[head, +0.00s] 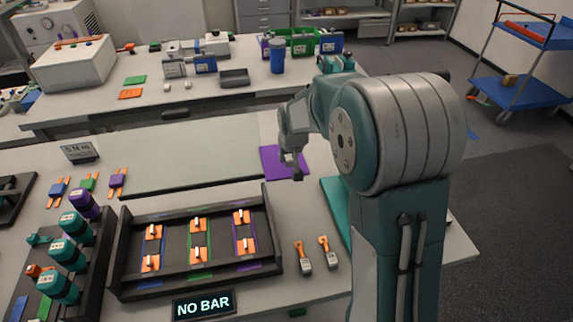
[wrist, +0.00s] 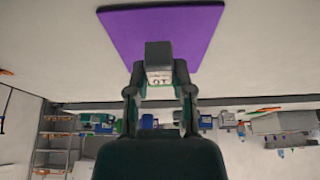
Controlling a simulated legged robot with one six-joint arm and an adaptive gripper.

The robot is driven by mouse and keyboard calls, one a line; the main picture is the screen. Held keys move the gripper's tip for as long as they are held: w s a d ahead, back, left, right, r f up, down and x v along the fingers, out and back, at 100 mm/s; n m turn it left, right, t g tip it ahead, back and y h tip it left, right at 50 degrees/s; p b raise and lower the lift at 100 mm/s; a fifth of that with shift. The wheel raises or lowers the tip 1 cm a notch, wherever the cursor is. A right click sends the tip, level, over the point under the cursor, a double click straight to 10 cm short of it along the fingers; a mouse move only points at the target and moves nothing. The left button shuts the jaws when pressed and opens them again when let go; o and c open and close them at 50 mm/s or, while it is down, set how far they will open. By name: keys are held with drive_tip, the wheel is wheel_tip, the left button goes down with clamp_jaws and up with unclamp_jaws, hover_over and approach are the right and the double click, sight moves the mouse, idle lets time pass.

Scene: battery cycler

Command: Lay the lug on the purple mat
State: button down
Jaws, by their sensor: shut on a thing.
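In the wrist view my gripper (wrist: 160,92) is shut on the lug, a dark grey block (wrist: 158,54) with a white marked label between the fingertips. In the head view the small grey lug (head: 298,174) hangs below my gripper (head: 290,154), at the right part of the purple mat (head: 271,163). The purple mat also shows in the wrist view (wrist: 125,28), behind the lug. Whether the lug touches the mat is not clear. The gripper and arm cover part of the mat.
A black tray (head: 196,288) with orange-ended pieces stands in front left of the mat. Two orange and grey pieces (head: 304,258) (head: 328,252) lie right of it. A teal mat (head: 334,208) is partly behind my arm. A pale panel (head: 190,155) lies left of the purple mat.

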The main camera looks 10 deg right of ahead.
sight(287, 172)
drive_tip(key=shift+w+a+f, duration=0.1)
drive_tip(key=shift+w+f, duration=0.35)
drive_tip(key=shift+f, duration=0.05)
drive_tip(key=shift+w+f, duration=0.15)
drive_tip(key=shift+f, duration=1.6)
drive_tip(key=shift+f, duration=0.1)
drive_tip(key=c, duration=0.5)
unclamp_jaws()
